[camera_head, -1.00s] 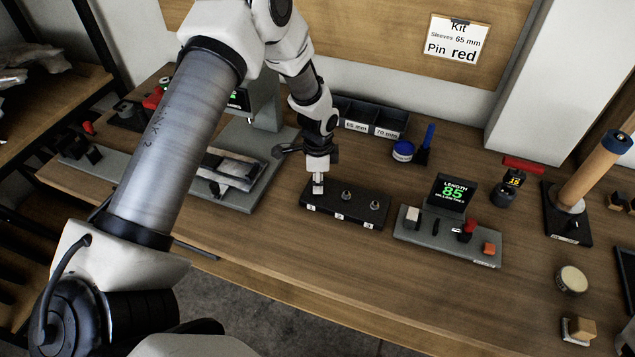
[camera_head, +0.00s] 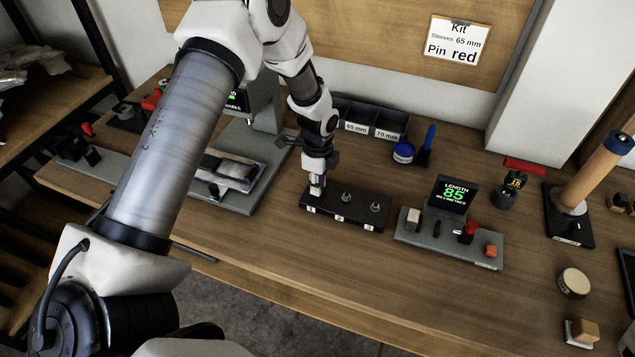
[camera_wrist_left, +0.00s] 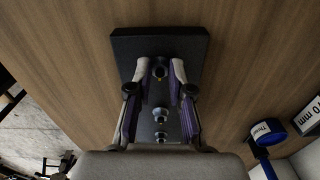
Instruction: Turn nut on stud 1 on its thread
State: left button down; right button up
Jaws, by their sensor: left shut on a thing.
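The black stud block (camera_head: 352,214) lies on the bench, with numbered labels along its front edge. It also shows in the left wrist view (camera_wrist_left: 190,47). My left gripper (camera_head: 317,187) points down at stud 1, the leftmost stud in the head view. In the left wrist view its fingertips (camera_wrist_left: 160,70) are closed on the nut on stud 1 (camera_wrist_left: 160,67), one on either side. The other two studs, the middle one (camera_head: 346,197) and the right one (camera_head: 375,207), stand free with nuts on them. The thread under the gripped nut is hidden. My right gripper is not in view.
A grey gauge stand with a display reading 85 (camera_head: 452,195) stands right of the block. A grey fixture (camera_head: 228,175) is to the left. Bare wood lies in front of the block.

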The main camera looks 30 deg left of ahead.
pick_arm(q)
jog(key=shift+s+f, duration=0.1)
jog(key=c, duration=1.1)
grip_release()
jog(key=shift+o, duration=0.2)
jog(key=shift+d, duration=0.1)
notch_tip(320, 180, up, 12)
jog(key=shift+w, duration=0.2)
